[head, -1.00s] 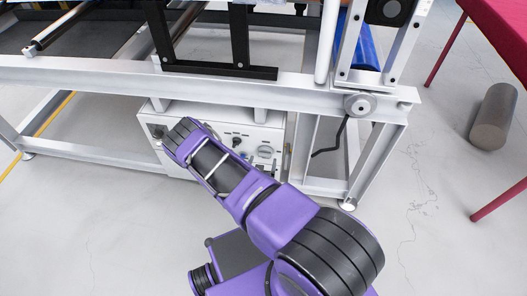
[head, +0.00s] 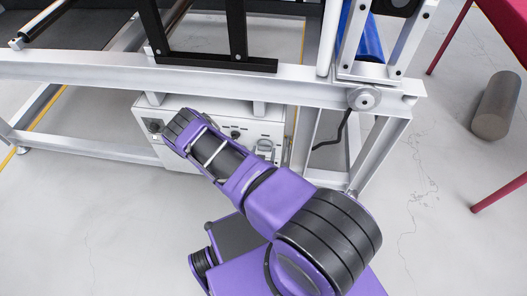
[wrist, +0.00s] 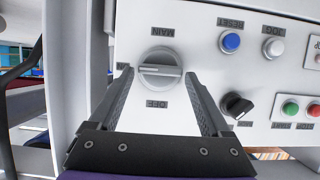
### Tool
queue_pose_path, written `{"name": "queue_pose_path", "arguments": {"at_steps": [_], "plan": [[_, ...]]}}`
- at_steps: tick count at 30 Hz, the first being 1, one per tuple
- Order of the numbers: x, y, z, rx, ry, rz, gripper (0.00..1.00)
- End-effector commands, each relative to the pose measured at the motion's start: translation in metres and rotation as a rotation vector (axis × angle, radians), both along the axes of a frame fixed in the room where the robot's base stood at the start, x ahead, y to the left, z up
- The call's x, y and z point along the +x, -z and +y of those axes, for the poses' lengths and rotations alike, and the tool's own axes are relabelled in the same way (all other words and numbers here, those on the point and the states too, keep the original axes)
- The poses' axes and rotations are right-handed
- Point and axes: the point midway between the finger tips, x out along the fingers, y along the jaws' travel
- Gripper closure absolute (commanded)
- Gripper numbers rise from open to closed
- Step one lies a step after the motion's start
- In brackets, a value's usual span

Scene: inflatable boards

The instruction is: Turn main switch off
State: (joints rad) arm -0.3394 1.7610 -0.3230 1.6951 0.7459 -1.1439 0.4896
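The main switch (wrist: 160,68) is a round grey rotary knob on a white panel, seen in the wrist view. Its raised grip bar lies roughly level across the picture. A MAIN label is above it, an OFF label below it, and another label at its left is partly hidden by a finger. My gripper (wrist: 158,76) is open, with one dark finger on each side of the knob. I cannot tell whether the fingers touch it.
A blue RESET button (wrist: 230,42), a white JOG button (wrist: 273,48) and a black knob (wrist: 237,105) are right of the switch. Green (wrist: 290,108) and red (wrist: 313,110) buttons are farther right. A grey frame beam (head: 230,82) runs above the box.

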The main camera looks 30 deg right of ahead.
Motion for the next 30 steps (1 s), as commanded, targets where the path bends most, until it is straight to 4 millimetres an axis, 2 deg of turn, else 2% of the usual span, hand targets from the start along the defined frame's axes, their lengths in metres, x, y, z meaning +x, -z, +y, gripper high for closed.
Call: {"name": "queue_pose_path", "arguments": {"at_steps": [1,9,11,20,30], "plan": [[0.0002,-0.0001,0.0,0.0,0.0,0.0,0.29],[0.0002,-0.0002,-0.0002,0.0,0.0,0.0,0.77],[0.0002,-0.0002,-0.0002,0.0,0.0,0.0,0.86],[0.0011,-0.0004,0.0007,-0.034,0.001,0.022,0.86],[0.0039,0.0002,0.0045,-0.223,-0.001,0.148,0.86]]}}
